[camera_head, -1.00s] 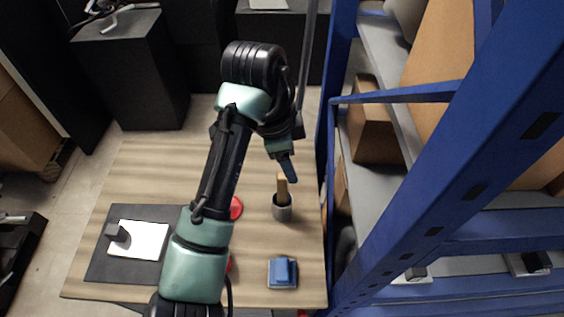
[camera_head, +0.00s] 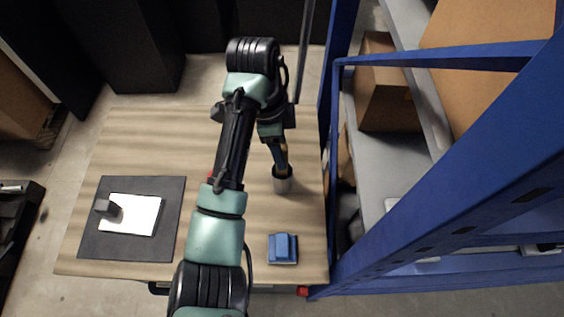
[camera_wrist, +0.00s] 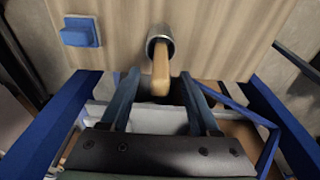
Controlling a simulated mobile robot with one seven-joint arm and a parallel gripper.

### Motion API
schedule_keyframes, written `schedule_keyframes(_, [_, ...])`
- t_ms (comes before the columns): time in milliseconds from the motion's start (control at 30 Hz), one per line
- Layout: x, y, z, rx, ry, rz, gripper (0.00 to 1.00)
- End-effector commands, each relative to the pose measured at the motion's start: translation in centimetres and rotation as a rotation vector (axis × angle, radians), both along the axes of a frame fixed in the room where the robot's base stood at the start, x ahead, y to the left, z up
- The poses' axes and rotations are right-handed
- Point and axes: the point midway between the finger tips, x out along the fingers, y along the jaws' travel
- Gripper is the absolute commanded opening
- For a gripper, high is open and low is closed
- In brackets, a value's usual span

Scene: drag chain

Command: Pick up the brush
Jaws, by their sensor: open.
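The brush stands in a small grey metal cup (camera_head: 283,181) on the right part of the wooden table. Only its tan wooden handle (camera_wrist: 161,72) shows, rising out of the cup; the rest is hidden inside. My gripper (camera_head: 279,158) is over the cup, pointing down at the handle. In the wrist view my gripper (camera_wrist: 158,88) has its two blue fingers apart, one on each side of the handle, with gaps visible on both sides. I cannot tell how deep the handle reaches between the fingers.
A blue block-like item (camera_head: 283,249) sits near the table's front right. A black mat (camera_head: 170,215) with white paper (camera_head: 140,213) and a dark block lies at left. A blue shelf frame (camera_head: 430,190) stands close along the table's right edge.

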Motion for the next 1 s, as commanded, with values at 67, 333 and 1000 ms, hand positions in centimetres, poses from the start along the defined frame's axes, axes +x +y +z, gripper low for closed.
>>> schedule_keyframes(67, [-0.2,0.0,-1.0,0.000,0.005,0.002,0.62])
schedule_keyframes(333, [-0.1,-0.4,-3.9,0.001,0.001,0.001,0.62])
schedule_keyframes(1000, [-0.1,-0.4,-3.9,0.001,0.000,0.001,0.00])
